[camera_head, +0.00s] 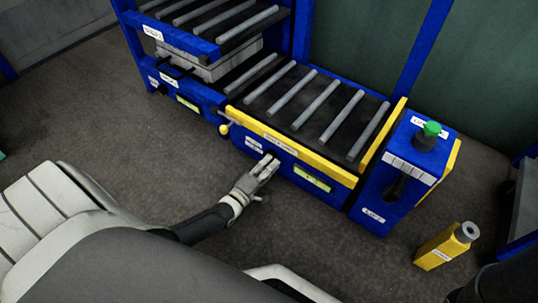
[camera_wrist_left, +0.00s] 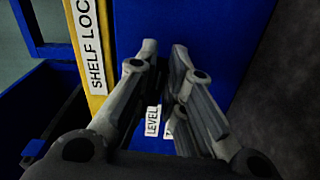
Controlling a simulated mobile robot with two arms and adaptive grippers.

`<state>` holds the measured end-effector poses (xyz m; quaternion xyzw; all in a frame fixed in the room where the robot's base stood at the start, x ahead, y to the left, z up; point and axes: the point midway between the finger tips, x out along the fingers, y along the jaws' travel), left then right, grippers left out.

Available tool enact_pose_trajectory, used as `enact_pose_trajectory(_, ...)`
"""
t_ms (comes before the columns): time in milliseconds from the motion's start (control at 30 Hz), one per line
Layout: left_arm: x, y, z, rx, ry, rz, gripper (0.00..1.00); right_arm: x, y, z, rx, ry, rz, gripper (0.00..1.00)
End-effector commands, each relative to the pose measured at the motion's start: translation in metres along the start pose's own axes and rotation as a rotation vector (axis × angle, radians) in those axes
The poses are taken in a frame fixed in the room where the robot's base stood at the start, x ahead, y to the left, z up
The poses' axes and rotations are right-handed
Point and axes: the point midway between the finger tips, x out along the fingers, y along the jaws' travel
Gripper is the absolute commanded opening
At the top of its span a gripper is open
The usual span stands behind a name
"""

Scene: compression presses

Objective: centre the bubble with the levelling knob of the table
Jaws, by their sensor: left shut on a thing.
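The table (camera_head: 350,175) is a blue frame with a yellow front edge and grey rollers on top. A yellow-green level window (camera_head: 313,179) is on its front face; its bubble is too small to make out. My left gripper (camera_head: 268,165) is at the front face, left of that window. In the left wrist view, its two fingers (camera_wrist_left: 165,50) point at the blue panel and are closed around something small. The levelling knob is hidden by the fingers, beside a white label reading LEVEL (camera_wrist_left: 152,120). My right gripper is not in view.
A blue LIFT box (camera_head: 378,212) with a green-topped knob (camera_head: 432,129) stands right of the table. A yellow ball-ended lever (camera_head: 224,129) juts out left of the gripper. A blue roller press (camera_head: 180,50) adjoins at the left.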

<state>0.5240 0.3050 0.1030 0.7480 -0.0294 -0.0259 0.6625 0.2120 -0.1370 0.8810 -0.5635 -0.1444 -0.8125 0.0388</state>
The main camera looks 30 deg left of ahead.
Motion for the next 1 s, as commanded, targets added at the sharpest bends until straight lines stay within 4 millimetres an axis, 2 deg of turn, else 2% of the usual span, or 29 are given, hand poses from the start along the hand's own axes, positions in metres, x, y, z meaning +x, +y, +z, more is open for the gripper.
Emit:
enact_pose_trajectory(633, -0.0011, -0.0026, 0.0004, 0.054, 0.000, -0.003, 0.00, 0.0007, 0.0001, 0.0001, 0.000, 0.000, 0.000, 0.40)
enact_pose_trajectory(667, -0.0011, -0.0026, 0.0004, 0.054, 0.000, -0.003, 0.12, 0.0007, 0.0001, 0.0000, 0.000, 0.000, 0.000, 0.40)
enact_pose_trajectory(800, -0.0008, -0.0023, 0.0003, 0.053, 0.000, -0.003, 0.30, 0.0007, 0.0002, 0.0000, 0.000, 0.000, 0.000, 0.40)
enact_pose_trajectory(1000, -0.0004, -0.0017, 0.0002, 0.053, 0.000, -0.001, 0.32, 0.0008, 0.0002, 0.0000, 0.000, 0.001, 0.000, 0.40)
